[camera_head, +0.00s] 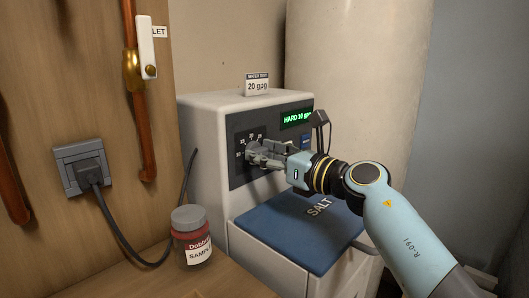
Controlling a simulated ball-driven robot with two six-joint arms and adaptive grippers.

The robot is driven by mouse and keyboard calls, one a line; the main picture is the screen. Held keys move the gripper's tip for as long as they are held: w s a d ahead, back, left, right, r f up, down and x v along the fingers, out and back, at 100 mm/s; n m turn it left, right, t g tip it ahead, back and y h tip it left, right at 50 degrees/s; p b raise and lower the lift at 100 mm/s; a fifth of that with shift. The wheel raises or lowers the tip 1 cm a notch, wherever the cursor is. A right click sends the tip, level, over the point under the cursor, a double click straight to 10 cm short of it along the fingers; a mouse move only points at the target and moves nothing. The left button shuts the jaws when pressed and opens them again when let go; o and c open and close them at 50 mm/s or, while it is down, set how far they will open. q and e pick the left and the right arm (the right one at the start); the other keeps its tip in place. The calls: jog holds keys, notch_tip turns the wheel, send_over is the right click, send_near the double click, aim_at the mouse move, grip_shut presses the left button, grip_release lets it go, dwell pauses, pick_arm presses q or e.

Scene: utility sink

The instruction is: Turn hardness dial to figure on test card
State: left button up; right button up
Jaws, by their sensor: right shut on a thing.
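The white softener unit (206,128) stands in the middle, with a dark control panel (240,176) on its front. My right gripper (254,153) reaches in from the right and is shut on the hardness dial, which its fingers mostly hide. Small scale figures (254,135) show above and left of the fingers. The green display (296,118) reads what looks like "HARD 10 gpg", though the digits are small. The test card (257,84) stands on top of the unit and reads "20 gpg". My left gripper is not in view.
A blue lid marked SALT (285,235) lies below my right arm. A plug with a black cable (88,167) and copper pipes (140,110) are on the left wall.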

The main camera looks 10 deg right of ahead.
jog(key=shift+r+m+p, duration=0.2)
jog(key=shift+m+p, duration=0.4)
jog(key=shift+p, duration=0.1)
jog(key=m+p, duration=1)
jog(key=m, duration=0.1)
jog(key=shift+m+p, duration=0.4)
jog(key=shift+f+m+p, duration=0.15)
jog(key=shift+m+p, duration=1.25)
jog(key=shift+m, duration=0.7)
jog(key=o, duration=1.1)
jog(key=shift+o, duration=0.2)
jog(key=shift+f, duration=0.1)
